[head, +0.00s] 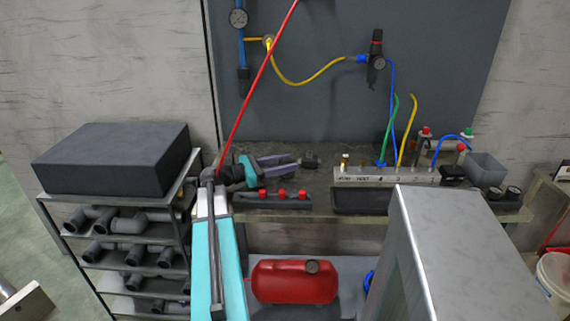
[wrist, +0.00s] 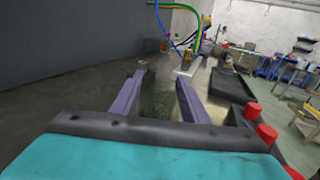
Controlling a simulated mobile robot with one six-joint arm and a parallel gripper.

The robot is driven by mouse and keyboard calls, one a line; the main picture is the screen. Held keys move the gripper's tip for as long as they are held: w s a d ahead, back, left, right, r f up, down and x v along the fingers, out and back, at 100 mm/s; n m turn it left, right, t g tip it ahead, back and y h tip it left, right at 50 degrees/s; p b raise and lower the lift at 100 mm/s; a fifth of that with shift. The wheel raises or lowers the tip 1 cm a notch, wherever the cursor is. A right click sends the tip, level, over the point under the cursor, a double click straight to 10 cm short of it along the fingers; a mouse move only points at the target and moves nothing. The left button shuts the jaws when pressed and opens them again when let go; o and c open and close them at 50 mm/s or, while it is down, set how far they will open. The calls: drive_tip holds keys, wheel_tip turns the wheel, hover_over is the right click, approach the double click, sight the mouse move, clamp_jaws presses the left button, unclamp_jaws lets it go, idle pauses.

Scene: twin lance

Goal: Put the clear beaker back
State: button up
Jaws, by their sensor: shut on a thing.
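My gripper (head: 290,161) reaches over the workbench from the left, its two purple fingers pointing right. In the wrist view the fingers (wrist: 160,84) stand apart with a faint, see-through shape between them, which I take to be the clear beaker (wrist: 158,102). Its outline and rim are hard to make out. In the head view the beaker cannot be told apart from the fingers and the dark bench top. I cannot tell whether it touches the bench.
A black rail with red knobs (head: 282,195) lies just in front of my gripper. A pale manifold block (head: 365,175) with hoses, a black tray (head: 360,201) and a grey bin (head: 487,168) stand to the right. A grey cabinet (head: 460,250) rises in the right foreground.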

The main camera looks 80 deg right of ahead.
drive_tip(key=shift+f, duration=0.1)
drive_tip(key=o, duration=1.1)
drive_tip(key=shift+o, duration=0.2)
drive_tip(key=v, duration=1)
drive_tip(key=shift+w+a+b, duration=0.15)
drive_tip(key=shift+w+b, duration=0.2)
drive_tip(key=shift+b, duration=0.05)
drive_tip(key=shift+w+a, duration=0.35)
drive_tip(key=shift+w, duration=0.2)
drive_tip(key=shift+r, duration=0.25)
